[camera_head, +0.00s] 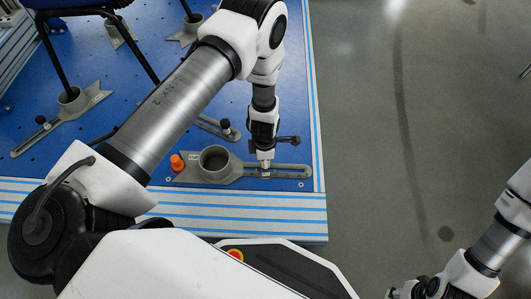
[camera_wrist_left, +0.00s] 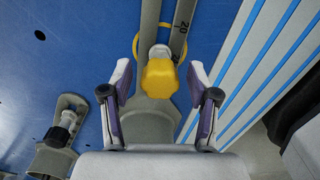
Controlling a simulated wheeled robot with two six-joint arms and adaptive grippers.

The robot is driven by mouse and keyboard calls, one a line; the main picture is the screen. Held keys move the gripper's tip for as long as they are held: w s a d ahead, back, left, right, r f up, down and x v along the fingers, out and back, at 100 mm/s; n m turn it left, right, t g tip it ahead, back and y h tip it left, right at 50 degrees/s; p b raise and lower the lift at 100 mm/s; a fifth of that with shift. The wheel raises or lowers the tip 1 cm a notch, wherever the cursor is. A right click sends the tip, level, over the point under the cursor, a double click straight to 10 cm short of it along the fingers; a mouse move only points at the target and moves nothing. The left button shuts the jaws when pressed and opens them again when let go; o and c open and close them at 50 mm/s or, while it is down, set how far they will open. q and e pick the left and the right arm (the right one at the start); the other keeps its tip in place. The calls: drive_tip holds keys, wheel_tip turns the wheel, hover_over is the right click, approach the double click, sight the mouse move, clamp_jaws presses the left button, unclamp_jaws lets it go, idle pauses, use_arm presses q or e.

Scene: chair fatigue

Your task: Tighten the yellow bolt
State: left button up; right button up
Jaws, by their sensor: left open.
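The yellow bolt (camera_wrist_left: 159,79) has a lobed head and stands on the slotted arm of a grey clamp bracket (camera_head: 215,165), near a yellow ring and a number scale. My left gripper (camera_head: 265,160) points down over this bracket in the head view. In the left wrist view its two fingers (camera_wrist_left: 160,88) are open, one on each side of the bolt head, with a gap on both sides. In the head view the bolt is mostly hidden by the gripper. My right gripper (camera_head: 408,291) is at the bottom right, partly cut off.
An orange knob (camera_head: 177,162) stands at the bracket's left end. Other grey brackets (camera_head: 68,108) with black knobs hold chair legs on the blue plate (camera_head: 110,150). A striped aluminium edge (camera_head: 255,207) runs along the front. The floor at right is clear.

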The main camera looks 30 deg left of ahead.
use_arm(q)
clamp_jaws()
drive_tip(key=shift+r+m+p, duration=0.2)
drive_tip(key=shift+m+p, duration=0.65)
drive_tip(key=shift+m, duration=0.25)
drive_tip(key=shift+f+m+p, duration=0.1)
drive_tip(key=shift+m+p, duration=0.3)
drive_tip(key=shift+m, duration=0.4)
drive_tip(key=shift+f, duration=0.15)
drive_tip(key=m+p, duration=0.1)
drive_tip(key=m, duration=0.1)
drive_tip(key=shift+r+m+p, duration=0.25)
drive_tip(key=shift+m+p, duration=0.05)
drive_tip(key=shift+p, duration=0.05)
drive_tip(key=shift+m, duration=0.5)
drive_tip(key=shift+f+m, duration=0.25)
drive_tip(key=shift+m, duration=0.15)
drive_tip(key=shift+p, duration=0.35)
